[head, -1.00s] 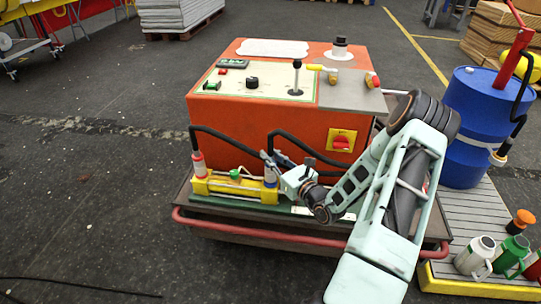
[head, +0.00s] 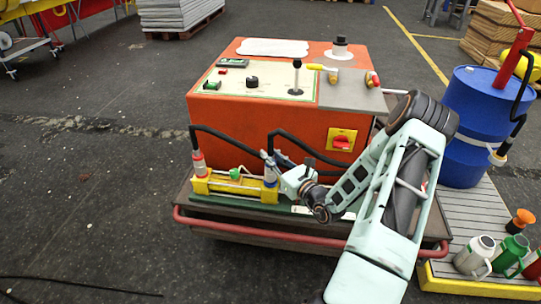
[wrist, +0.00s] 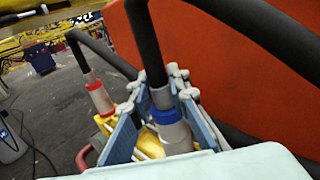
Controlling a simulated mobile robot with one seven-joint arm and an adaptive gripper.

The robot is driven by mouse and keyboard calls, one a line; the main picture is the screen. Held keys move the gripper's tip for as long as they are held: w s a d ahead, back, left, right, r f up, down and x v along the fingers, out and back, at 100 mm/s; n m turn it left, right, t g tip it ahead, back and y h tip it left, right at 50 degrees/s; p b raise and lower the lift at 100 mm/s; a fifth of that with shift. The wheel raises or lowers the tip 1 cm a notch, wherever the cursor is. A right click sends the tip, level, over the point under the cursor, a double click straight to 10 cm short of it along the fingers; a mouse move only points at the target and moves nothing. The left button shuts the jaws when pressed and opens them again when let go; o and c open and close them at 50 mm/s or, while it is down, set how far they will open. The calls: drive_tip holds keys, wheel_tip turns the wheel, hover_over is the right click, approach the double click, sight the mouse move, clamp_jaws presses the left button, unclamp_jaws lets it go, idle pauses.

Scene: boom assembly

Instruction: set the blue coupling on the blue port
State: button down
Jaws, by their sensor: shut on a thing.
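The blue coupling (wrist: 161,98) is a pale grey sleeve on the end of a black hose, with a blue band below it in the wrist view. My gripper (wrist: 158,104) is shut on it, with a finger on each side. In the head view, my gripper (head: 273,172) holds the coupling upright at the right end of the yellow block (head: 228,187). A grey cylinder (wrist: 176,137) shows directly beneath the blue band. The blue port is not clearly distinguishable, and I cannot tell whether the coupling is fully seated.
A red-banded coupling (head: 199,164) with its hose stands at the yellow block's left end. The orange machine (head: 255,135) rises close behind. A red rail (head: 200,222) runs along the cart's front. A blue drum (head: 475,120) and several flasks stand at right.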

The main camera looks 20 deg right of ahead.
drive_tip(key=shift+f+b, duration=0.35)
drive_tip(key=shift+f, duration=0.15)
drive_tip(key=c, duration=2.1)
unclamp_jaws()
drive_tip(key=shift+s+d+p, duration=0.35)
drive_tip(key=shift+s, duration=1.45)
drive_tip(key=shift+s+d+p, duration=0.35)
drive_tip(key=shift+s, duration=1.45)
drive_tip(key=shift+s+d+p, duration=0.35)
drive_tip(key=shift+s, duration=1.45)
